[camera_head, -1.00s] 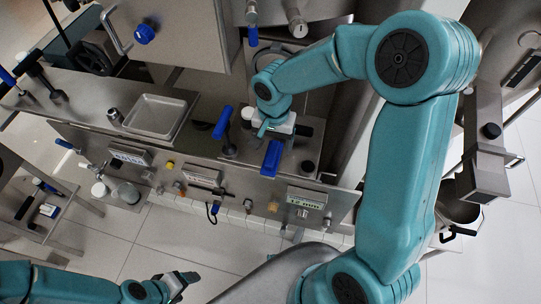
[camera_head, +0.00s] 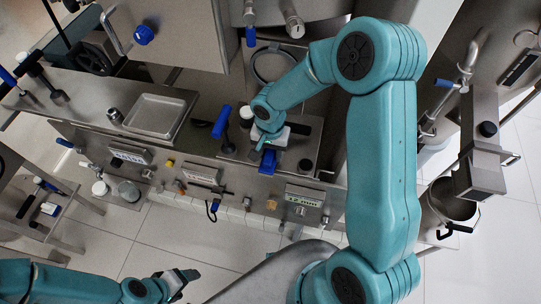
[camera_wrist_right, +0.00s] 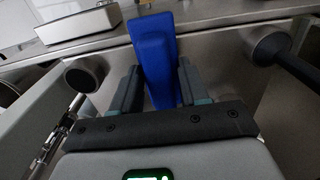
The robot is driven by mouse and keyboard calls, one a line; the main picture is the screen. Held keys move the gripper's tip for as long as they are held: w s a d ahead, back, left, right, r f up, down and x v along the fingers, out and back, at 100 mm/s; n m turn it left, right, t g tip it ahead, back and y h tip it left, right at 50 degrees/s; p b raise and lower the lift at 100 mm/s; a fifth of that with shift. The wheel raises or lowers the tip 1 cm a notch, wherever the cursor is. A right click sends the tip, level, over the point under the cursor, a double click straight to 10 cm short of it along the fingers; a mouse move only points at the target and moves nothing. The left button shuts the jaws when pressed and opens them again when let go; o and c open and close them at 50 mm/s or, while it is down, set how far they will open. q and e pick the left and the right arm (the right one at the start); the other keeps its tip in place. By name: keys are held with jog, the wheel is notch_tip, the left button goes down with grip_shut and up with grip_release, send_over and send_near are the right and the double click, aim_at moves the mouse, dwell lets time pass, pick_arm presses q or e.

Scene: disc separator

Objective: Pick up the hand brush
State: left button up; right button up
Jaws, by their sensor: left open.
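A blue block-like part, which I take to be the hand brush (camera_head: 268,162), stands at the front edge of the steel worktop in the head view. It also shows in the right wrist view (camera_wrist_right: 155,55), upright between my two dark fingers. My right gripper (camera_head: 266,146) is directly at it and covers part of it in the head view. In the right wrist view the right gripper (camera_wrist_right: 160,88) has one finger on each side of the blue part; whether both touch it is unclear. Bristles are not visible. My left gripper (camera_head: 188,278) is open and empty, low over the floor.
A blue-handled lever (camera_head: 221,122) stands just left of the right gripper. A steel tray (camera_head: 156,114) lies further left. A front panel with labels and knobs (camera_head: 215,185) runs below the worktop. A steel pot (camera_head: 452,203) is at right.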

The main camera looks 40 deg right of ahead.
aim_at(271, 152)
notch_tip(271, 152, up, 20)
dwell(0.6)
jog(key=shift+s, duration=0.15)
